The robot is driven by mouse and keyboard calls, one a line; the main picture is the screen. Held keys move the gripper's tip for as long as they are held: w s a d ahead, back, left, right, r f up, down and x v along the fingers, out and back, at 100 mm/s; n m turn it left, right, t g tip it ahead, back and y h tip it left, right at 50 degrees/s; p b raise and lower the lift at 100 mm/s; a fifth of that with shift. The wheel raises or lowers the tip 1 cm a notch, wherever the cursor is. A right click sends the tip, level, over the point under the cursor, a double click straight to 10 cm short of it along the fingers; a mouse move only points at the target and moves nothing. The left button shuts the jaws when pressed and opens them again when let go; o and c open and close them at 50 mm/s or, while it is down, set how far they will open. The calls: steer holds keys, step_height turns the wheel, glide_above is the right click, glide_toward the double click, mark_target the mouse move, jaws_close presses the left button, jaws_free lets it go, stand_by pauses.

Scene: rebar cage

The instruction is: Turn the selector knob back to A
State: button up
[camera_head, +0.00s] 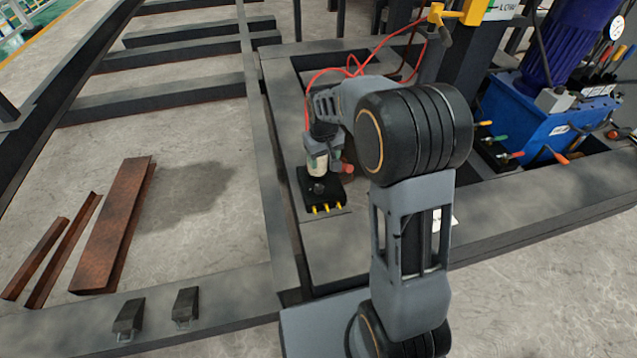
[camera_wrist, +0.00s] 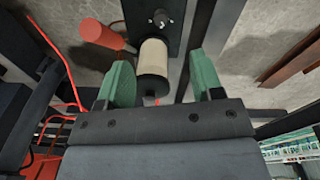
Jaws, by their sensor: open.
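A beige cylinder with a black end (camera_wrist: 153,65) appears between the fingers; contact cannot be told.
Dark steel beams (camera_head: 275,190) frame the box. A blue unit (camera_head: 545,125) with coloured handles stands at right. Rusty steel pieces (camera_head: 118,220) lie on open floor at left.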

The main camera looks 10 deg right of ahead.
glide_toward(318, 187)
steer(key=shift+n+g, duration=0.4)
steer(key=shift+n, duration=0.1)
steer(key=f+b, duration=0.1)
steer(key=f, duration=0.2)
steer(key=f+b, duration=0.2)
steer(key=f, duration=0.1)
steer(key=f+b, duration=0.1)
steer(key=f, duration=0.2)
steer(key=shift+w+d+f, duration=0.2)
steer(key=shift+w+f, duration=0.05)
steer(key=shift+w, duration=0.15)
steer(key=shift+c, duration=0.3)
steer(key=c, duration=0.9)
steer(key=shift+o, duration=0.2)
steer(key=shift+r+n+p, duration=0.2)
steer(key=shift+n+p, duration=0.3)
steer(key=shift+n, duration=0.1)
steer(key=shift+f+n, duration=0.15)
steer(key=shift+n, duration=0.55)
